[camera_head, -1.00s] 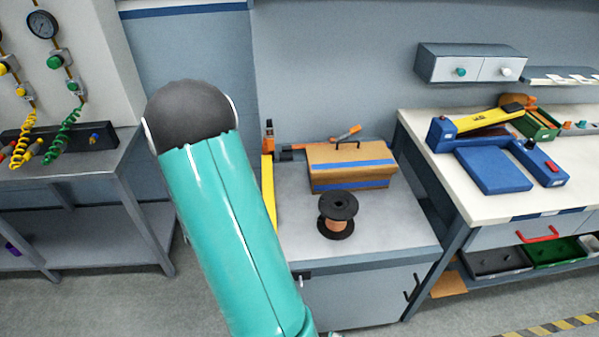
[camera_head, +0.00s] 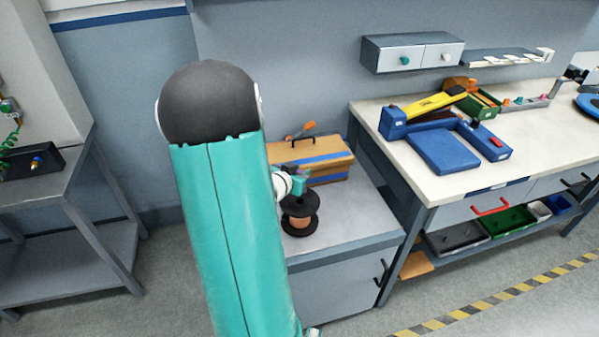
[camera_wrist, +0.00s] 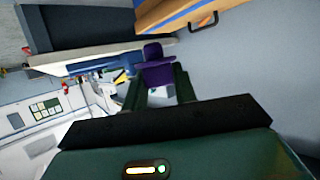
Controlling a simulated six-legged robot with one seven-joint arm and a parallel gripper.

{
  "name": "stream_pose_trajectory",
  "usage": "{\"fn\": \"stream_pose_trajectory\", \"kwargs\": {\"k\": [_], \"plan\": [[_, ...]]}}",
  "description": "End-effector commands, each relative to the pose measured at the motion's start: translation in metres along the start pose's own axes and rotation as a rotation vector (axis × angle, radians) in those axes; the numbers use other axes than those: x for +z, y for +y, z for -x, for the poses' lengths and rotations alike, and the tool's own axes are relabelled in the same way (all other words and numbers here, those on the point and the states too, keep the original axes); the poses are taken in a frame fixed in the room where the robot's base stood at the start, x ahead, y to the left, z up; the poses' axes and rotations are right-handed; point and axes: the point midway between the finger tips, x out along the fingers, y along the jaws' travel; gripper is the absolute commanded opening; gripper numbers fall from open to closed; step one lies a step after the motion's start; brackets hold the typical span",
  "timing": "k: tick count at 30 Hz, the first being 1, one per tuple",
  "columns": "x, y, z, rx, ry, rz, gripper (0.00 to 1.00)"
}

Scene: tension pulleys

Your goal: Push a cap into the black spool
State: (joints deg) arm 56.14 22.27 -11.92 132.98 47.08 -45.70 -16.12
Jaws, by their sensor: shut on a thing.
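The black spool (camera_head: 300,228), wound with copper-coloured wire, stands upright on the grey cabinet top, in front of a tan case. My gripper (camera_head: 299,183) is just above the spool's top flange, partly hidden by my teal arm. In the wrist view my gripper (camera_wrist: 158,82) has its green fingers shut on a purple cap (camera_wrist: 154,66). In the head view only a small purple bit shows by the fingers. I cannot tell whether the cap touches the spool. The spool's hole is hidden, and I cannot make out the spool in the wrist view.
The tan case (camera_head: 325,160) with a blue stripe and black handle stands close behind the spool. A white workbench (camera_head: 400,165) with a blue and yellow device (camera_head: 445,150) is at right. A grey metal table (camera_head: 40,190) is at left. The cabinet top right of the spool is clear.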

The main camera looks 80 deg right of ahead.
Motion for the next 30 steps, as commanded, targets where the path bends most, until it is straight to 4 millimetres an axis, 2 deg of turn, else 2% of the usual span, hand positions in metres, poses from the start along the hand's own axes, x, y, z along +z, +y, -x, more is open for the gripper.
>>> {"fn": "stream_pose_trajectory", "kwargs": {"k": [8,22,30], "plan": [[0.013,0.002,-0.006,0.006,-0.001,0.001,0.03],[0.052,0.001,-0.022,0.004,-0.002,0.001,0.03],[0.064,0.001,-0.027,0.004,-0.001,-0.001,0.03]]}}
